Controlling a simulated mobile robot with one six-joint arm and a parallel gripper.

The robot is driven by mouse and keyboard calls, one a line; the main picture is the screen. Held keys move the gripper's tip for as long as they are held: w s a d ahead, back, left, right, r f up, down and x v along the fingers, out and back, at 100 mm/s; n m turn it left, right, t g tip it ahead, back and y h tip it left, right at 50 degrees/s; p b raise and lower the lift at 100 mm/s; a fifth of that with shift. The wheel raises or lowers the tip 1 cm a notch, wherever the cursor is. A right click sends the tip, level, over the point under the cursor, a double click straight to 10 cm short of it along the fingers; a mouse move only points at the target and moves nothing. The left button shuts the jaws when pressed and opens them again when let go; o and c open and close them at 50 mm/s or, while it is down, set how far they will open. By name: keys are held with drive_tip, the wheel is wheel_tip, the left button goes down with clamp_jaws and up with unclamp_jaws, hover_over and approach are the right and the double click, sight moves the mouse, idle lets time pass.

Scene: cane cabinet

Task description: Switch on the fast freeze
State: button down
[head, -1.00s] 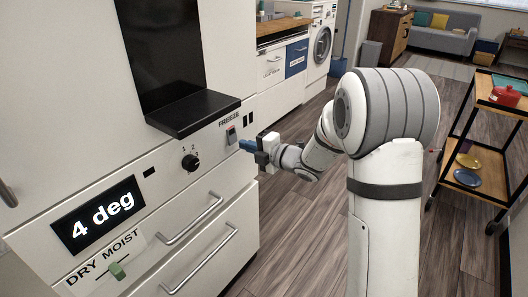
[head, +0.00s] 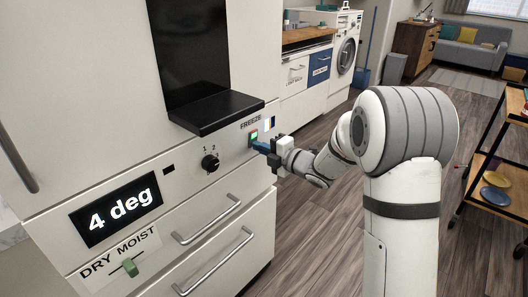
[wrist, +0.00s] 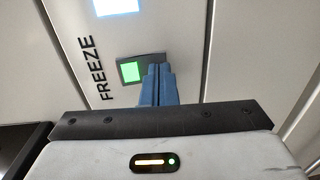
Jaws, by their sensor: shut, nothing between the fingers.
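The fast freeze switch (head: 254,136) is a small rocker under the word FREEZE on the white fridge front. Its visible half glows green in the wrist view (wrist: 131,71). A small panel (head: 268,123) beside the FREEZE label is lit white, and it also shows at the top of the wrist view (wrist: 117,6). My gripper (head: 262,147) has blue fingers shut together with nothing between them. In the wrist view the fingertips (wrist: 157,72) are at the switch's right part and hide it; I cannot tell whether they touch it.
A black dial (head: 210,162) marked 1 and 2 is left of the switch. A black shelf (head: 217,112) juts out above. A display (head: 116,209) reads 4 deg, with a green slider (head: 130,267) below. Drawer handles (head: 208,219) stick out. A trolley (head: 497,180) stands at the right.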

drive_tip(key=f+v, duration=0.2)
drive_tip(key=v, duration=1.1)
drive_tip(key=shift+s+d+f+b, duration=0.3)
drive_tip(key=shift+d+b, duration=0.1)
drive_tip(key=shift+b, duration=0.05)
drive_tip(key=s+d+r+m+h+p, duration=0.2)
drive_tip(key=d+r+m+h+p, duration=0.4)
drive_tip(key=r+m+h+p, duration=0.15)
drive_tip(key=s+d+r+m+h+p, duration=0.3)
drive_tip(key=d+r+m+h+p, duration=0.3)
drive_tip(key=r+m, duration=0.25)
drive_tip(key=s+a+r+m+g+p, duration=0.1)
drive_tip(key=s+m+g+p, duration=0.3)
drive_tip(key=s, duration=0.7)
drive_tip(key=s+a+r+m+g+p, duration=0.2)
drive_tip(key=s+r+m+g+p, duration=0.2)
drive_tip(key=s+m, duration=0.4)
drive_tip(key=s+p, duration=0.1)
drive_tip(key=s, duration=0.2)
drive_tip(key=shift+s+r, duration=0.2)
drive_tip(key=shift+s, duration=0.05)
